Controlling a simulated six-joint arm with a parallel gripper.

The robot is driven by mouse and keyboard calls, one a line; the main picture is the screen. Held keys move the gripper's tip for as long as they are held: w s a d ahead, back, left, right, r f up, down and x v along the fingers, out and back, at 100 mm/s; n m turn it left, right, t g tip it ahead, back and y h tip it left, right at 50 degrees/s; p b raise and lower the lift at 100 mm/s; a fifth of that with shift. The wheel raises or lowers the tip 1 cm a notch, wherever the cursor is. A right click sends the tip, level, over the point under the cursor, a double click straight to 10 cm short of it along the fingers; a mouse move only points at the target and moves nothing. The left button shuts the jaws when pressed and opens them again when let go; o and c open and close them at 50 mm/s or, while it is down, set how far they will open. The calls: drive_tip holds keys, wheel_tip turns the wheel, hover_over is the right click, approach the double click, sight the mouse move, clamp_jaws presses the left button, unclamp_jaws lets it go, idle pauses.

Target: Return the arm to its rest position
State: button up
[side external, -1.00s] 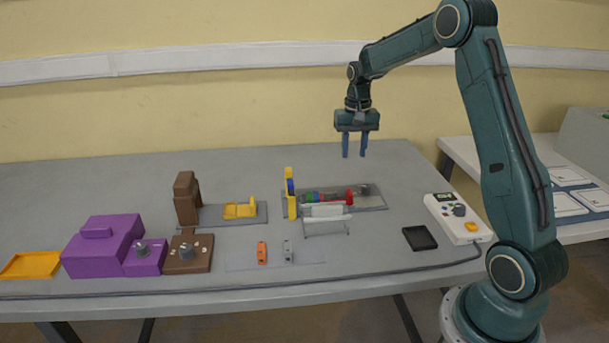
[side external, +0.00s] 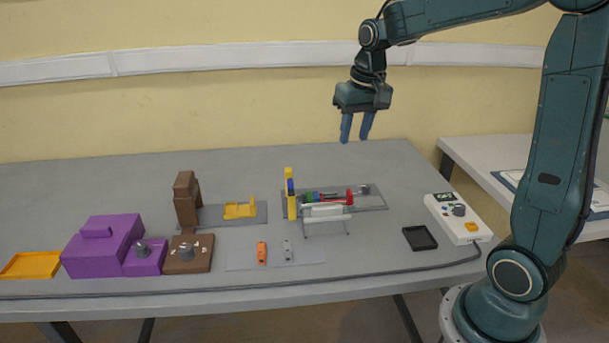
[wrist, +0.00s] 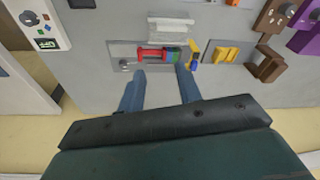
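My gripper (side external: 357,127) is in the air above the back of the table, near the wall, with its two blue fingers pointing down. The fingers are apart and nothing is between them. In the wrist view my gripper (wrist: 160,88) also shows open and empty, with the grey table top beyond the fingertips. In the side view it is well above the grey plate with the coloured parts (side external: 372,198) and touches nothing.
A yellow upright piece (side external: 290,195) and a silver rack (side external: 325,213) stand mid-table. A purple box (side external: 103,245), brown blocks (side external: 186,200) and an orange tray (side external: 32,265) are at left. A black tray (side external: 420,238) and a white control box (side external: 459,218) are at right. The air around the gripper is clear.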

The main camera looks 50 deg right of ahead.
drive_tip(key=s+a+r+n+t, duration=0.1)
drive_tip(key=s+a+n, duration=0.1)
drive_tip(key=s+a, duration=0.4)
drive_tip(key=s+a+n+t, duration=0.2)
drive_tip(key=s+a, duration=0.4)
drive_tip(key=s, duration=0.7)
drive_tip(key=shift+a+r+n+t+y, duration=0.3)
drive_tip(key=shift+r+n+y, duration=0.1)
drive_tip(key=shift+n, duration=0.4)
drive_tip(key=shift+o, duration=0.4)
